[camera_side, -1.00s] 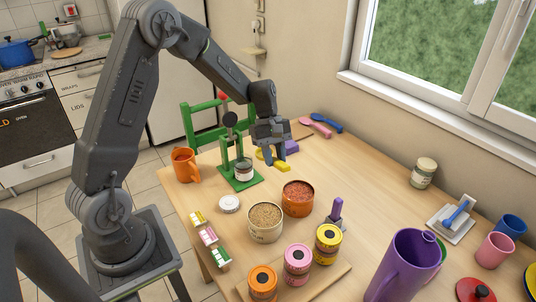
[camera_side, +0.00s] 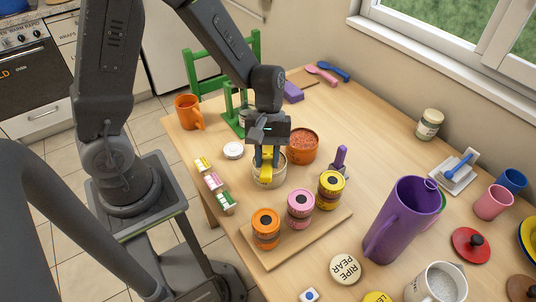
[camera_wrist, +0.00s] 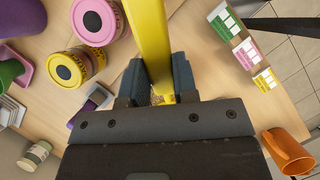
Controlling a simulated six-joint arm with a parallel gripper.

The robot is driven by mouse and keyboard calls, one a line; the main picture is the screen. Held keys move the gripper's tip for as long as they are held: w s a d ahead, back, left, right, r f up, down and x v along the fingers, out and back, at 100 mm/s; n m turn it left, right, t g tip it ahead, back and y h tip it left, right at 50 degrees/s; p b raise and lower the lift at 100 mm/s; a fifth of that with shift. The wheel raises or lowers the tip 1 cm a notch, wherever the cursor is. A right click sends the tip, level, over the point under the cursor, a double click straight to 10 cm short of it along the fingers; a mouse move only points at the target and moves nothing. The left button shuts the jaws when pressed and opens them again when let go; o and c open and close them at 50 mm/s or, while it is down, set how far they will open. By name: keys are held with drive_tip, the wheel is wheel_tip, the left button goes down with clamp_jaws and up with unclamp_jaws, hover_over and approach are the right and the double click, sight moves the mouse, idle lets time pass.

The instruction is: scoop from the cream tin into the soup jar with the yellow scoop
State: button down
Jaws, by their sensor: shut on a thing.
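My gripper (camera_side: 267,154) is shut on the yellow scoop (camera_side: 266,172) and holds it at the cream tin (camera_side: 270,183). The scoop's yellow handle (camera_wrist: 150,40) runs up between the fingers in the wrist view. The tin holds brown grains, mostly hidden by my gripper and the scoop; I cannot tell how deep the scoop's bowl sits. A small glass jar (camera_side: 242,118) stands at the green stand (camera_side: 229,112), partly hidden behind my wrist. Another lidded jar (camera_side: 429,125) stands near the window. I cannot read which is the soup jar.
Several coloured tins stand on a board (camera_side: 294,239) in front.

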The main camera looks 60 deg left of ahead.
drive_tip(key=shift+w+a+f+g+h, duration=0.35)
drive_tip(key=shift+a+f+g+h, duration=0.15)
drive_tip(key=shift+f+h, duration=0.25)
drive_tip(key=shift+f, duration=2.2)
drive_tip(key=shift+r, duration=0.1)
drive_tip(key=shift+t+y, duration=0.6)
drive_tip(key=shift+y, duration=0.25)
drive_tip(key=shift+s+d+r, duration=0.15)
drive_tip(key=shift+d+r, duration=0.05)
drive_tip(key=shift+r, duration=0.75)
drive_tip(key=shift+s+d+r, duration=0.1)
drive_tip(key=shift+d+r, duration=0.05)
drive_tip(key=shift+r, duration=0.85)
drive_tip(key=shift+s+d+r, duration=0.15)
drive_tip(key=shift+d+r, duration=0.05)
drive_tip(key=shift+r, duration=0.75)
